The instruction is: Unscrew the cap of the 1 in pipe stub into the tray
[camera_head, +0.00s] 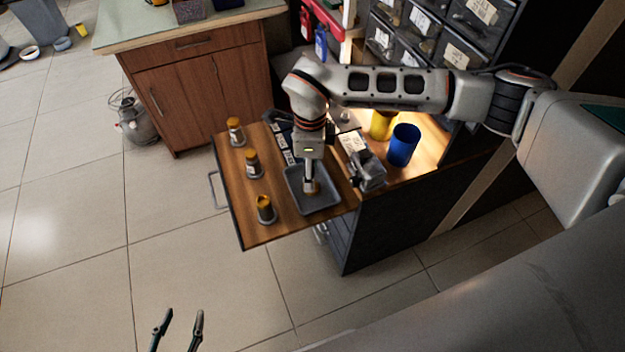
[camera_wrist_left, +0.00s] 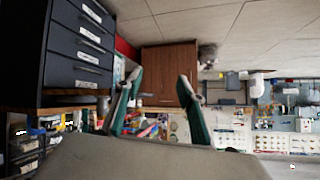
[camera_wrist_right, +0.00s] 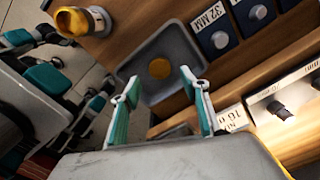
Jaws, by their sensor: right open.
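I cannot read which is the 1 in stub. The grey tray (camera_head: 294,179) lies right of them; it also shows in the right wrist view (camera_wrist_right: 187,45). A round orange-yellow cap (camera_wrist_right: 160,68) lies in the tray. My right gripper (camera_head: 310,190) points down over the tray, its fingers apart and empty. One yellow-topped stub (camera_wrist_right: 75,22) shows at upper left there. My left gripper (camera_head: 178,330) is open and empty over the floor.
A blue cup (camera_head: 404,145) and a yellow cup (camera_head: 382,124) stand behind the tray to the right. A grey device (camera_head: 368,172) sits beside the tray. Dark labelled blocks (camera_wrist_right: 253,14) line the tray's far side. Floor (camera_head: 190,260) is free in front of the board.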

